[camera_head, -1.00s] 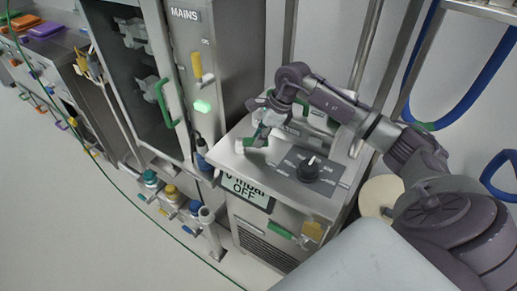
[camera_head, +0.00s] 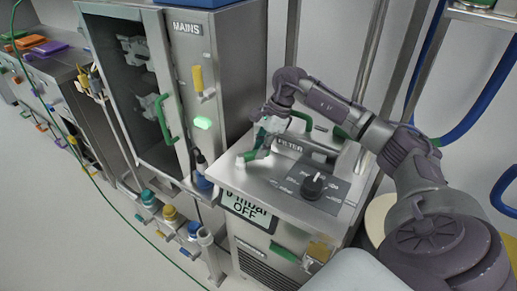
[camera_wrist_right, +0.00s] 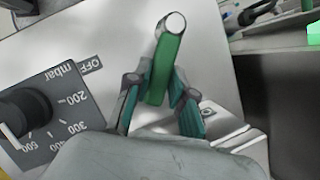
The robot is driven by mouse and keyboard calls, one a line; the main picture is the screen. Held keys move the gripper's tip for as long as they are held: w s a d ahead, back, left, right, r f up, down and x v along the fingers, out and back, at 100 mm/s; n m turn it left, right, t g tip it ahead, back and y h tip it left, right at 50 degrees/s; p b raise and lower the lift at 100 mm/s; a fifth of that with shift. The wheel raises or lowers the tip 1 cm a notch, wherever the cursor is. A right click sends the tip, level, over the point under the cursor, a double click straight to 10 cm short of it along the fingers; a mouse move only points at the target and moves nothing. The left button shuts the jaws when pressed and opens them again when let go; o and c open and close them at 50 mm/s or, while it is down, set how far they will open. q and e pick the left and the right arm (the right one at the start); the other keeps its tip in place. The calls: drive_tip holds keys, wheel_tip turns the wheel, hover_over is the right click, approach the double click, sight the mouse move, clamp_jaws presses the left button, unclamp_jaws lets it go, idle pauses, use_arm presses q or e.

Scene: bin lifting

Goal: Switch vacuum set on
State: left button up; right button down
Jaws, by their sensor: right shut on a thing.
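The vacuum set is a metal cabinet with a sloping top (camera_head: 228,175), low in the middle of the head view. Its display (camera_head: 247,209) reads OFF, with "mbar" above. A green lever (camera_head: 261,150) with a whitish end sits on the top's left side. My right gripper (camera_head: 263,141) reaches it from behind and above. In the right wrist view, the green lever (camera_wrist_right: 160,72) stands between my two teal-padded fingers (camera_wrist_right: 161,105), which are shut on it. A black knob (camera_head: 312,187) sits right of the lever. My left gripper is not in view.
A tall cabinet marked MAINS (camera_head: 230,65) stands close on the left. Colored bottle-like caps (camera_head: 168,213) are at its foot. Metal posts and a blue hose (camera_head: 462,118) are at the right. The floor (camera_head: 95,240) at lower left is clear except for a green cable.

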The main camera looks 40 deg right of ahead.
drive_tip(key=c, duration=1)
unclamp_jaws()
drive_tip(key=v, duration=1.2)
drive_tip(key=shift+d, duration=0.1)
